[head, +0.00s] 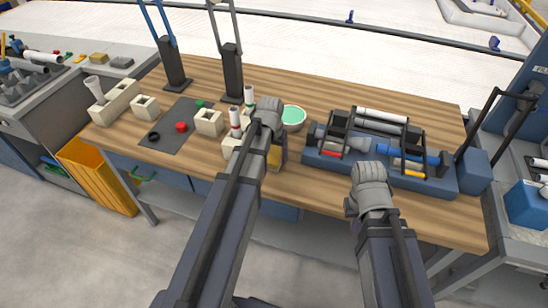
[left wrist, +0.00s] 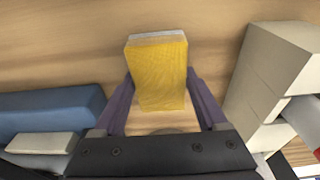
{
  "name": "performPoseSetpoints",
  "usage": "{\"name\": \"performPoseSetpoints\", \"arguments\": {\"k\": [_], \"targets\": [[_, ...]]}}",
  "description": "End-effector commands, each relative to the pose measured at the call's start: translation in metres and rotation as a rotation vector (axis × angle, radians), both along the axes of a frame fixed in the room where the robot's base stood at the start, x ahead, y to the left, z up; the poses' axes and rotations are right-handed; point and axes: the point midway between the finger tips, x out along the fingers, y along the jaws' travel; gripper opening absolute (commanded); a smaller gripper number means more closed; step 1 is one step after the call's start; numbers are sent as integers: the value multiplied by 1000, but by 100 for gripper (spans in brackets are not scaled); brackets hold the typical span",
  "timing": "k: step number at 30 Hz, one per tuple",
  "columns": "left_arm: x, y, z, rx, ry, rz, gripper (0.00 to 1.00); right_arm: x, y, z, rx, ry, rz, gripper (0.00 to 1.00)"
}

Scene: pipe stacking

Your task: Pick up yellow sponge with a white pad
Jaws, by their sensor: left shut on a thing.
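The yellow sponge with a white pad (left wrist: 158,75) stands between the two fingers of my left gripper (left wrist: 163,88) in the left wrist view, its white pad along the far edge. Both fingers press against its sides.
The blue tray (head: 325,162) with pipes and tools is right of my left gripper. Beige blocks (head: 209,122) and red-banded white pipes (head: 235,120) stand close on its left. A green-filled round dish (head: 293,118) is behind. The wooden table (head: 330,88) is clear at the back.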

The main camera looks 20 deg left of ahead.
Motion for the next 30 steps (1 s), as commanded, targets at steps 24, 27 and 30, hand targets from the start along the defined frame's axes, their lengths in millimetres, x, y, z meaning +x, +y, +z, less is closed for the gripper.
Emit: {"name": "performPoseSetpoints", "arguments": {"k": [24,27,30], "targets": [[0,0,11,0,0,0,20,0,0,11,0,0,0,0],[0,0,21,0,0,0,20,0,0,21,0,0,0,0],[0,0,34,0,0,0,20,0,0,34,0,0,0,0]]}}
